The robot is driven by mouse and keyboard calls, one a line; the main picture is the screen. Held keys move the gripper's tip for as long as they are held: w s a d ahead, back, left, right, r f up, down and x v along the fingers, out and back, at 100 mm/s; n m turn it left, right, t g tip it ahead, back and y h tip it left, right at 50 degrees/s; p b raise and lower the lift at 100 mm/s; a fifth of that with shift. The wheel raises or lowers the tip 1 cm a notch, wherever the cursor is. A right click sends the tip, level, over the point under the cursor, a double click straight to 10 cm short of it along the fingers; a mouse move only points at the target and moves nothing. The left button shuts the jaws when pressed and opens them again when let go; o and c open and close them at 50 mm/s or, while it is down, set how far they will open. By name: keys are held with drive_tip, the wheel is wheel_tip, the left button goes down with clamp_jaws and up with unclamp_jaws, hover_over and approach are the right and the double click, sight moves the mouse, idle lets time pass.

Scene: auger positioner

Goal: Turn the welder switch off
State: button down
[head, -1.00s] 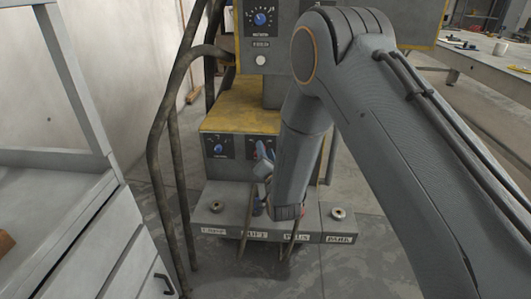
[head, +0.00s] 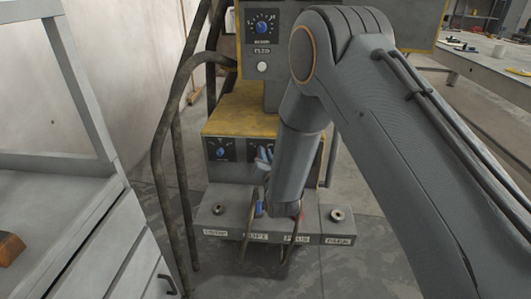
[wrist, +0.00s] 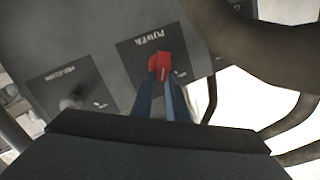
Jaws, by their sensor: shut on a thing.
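The red welder switch (wrist: 160,68) sits on a dark panel marked POWER (wrist: 136,60), which appears upside down in the wrist view. My gripper (wrist: 161,77) has its two blue fingers shut on the switch, covering its near end. The red handle shows between and beyond the fingertips. I cannot read an on or off mark at the switch. In the head view, my arm hides the switch, and blue finger-like parts (head: 265,153) show beside my wrist, in front of the grey and yellow welder (head: 240,112).
A second panel with a grey knob (wrist: 70,101) is beside the POWER panel. Dark cables hang close by. In the head view, a labelled ledge (head: 226,221) with sockets and plugged cables lies below. A grey cabinet (head: 95,235) stands left, and a worktable (head: 487,48) at right rear.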

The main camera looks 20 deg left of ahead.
drive_tip(key=shift+s+a+n+g+h+p, duration=0.15)
drive_tip(key=shift+a+n+h+p, duration=0.55)
drive_tip(key=shift+n+p, duration=0.9)
drive_tip(key=shift+s+a+n+g+h+p, duration=0.1)
drive_tip(key=shift+a+n+h+p, duration=0.5)
drive_tip(key=shift+n, duration=1.65)
drive_tip(key=shift+s+a+n+g+h+p, duration=0.15)
drive_tip(key=shift+a+n+h+p, duration=0.15)
drive_tip(key=shift+n+h+p, duration=1.3)
drive_tip(key=shift+n+y, duration=0.4)
drive_tip(key=shift+n, duration=0.05)
drive_tip(key=c, duration=1.7)
unclamp_jaws()
drive_tip(key=shift+r, duration=0.1)
drive_tip(key=shift+v, duration=3.85)
